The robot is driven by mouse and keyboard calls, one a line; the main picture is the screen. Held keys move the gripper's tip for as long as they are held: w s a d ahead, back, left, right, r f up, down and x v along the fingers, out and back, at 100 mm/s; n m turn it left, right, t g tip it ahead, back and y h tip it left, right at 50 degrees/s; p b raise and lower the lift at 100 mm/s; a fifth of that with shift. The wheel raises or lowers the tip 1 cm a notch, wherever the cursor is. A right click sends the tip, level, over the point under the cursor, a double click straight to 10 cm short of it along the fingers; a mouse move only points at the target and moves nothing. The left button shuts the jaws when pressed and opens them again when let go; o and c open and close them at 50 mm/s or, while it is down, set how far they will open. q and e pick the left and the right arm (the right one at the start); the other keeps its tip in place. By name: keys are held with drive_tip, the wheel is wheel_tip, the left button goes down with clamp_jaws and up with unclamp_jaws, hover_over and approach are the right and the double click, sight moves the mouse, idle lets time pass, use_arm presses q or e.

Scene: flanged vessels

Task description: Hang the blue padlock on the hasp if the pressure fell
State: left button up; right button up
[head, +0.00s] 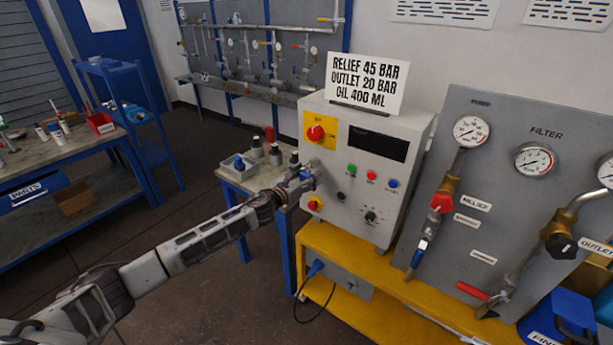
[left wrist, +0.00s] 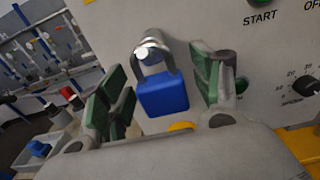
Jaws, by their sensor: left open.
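The blue padlock (left wrist: 163,94) hangs upright, its grey shackle around a round silver metal part (left wrist: 150,52) on the cabinet front in the left wrist view. I take that part for the hasp, though the shackle hides much of it. My left gripper (left wrist: 160,88) is open, with green-padded fingers on either side of the padlock and gaps visible between. In the head view my left gripper (head: 304,180) is at the left edge of the control cabinet (head: 338,215). The pressure gauges (head: 471,131) (head: 533,160) are too small to read. My right gripper is not in view.
The cabinet carries a red knob (head: 315,133), a dark display (head: 378,144) and several buttons. A small table (head: 232,180) with a tray (head: 236,170) and bottles stands behind my left arm. The yellow bench (head: 345,262) holds the cabinet and gauge panel (head: 510,110).

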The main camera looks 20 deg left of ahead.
use_arm(q)
drive_tip(key=shift+s, duration=0.1)
drive_tip(key=v, duration=1.1)
drive_tip(key=shift+s+a, duration=0.15)
drive_tip(key=shift+s, duration=0.2)
idle(0.5)
idle(0.7)
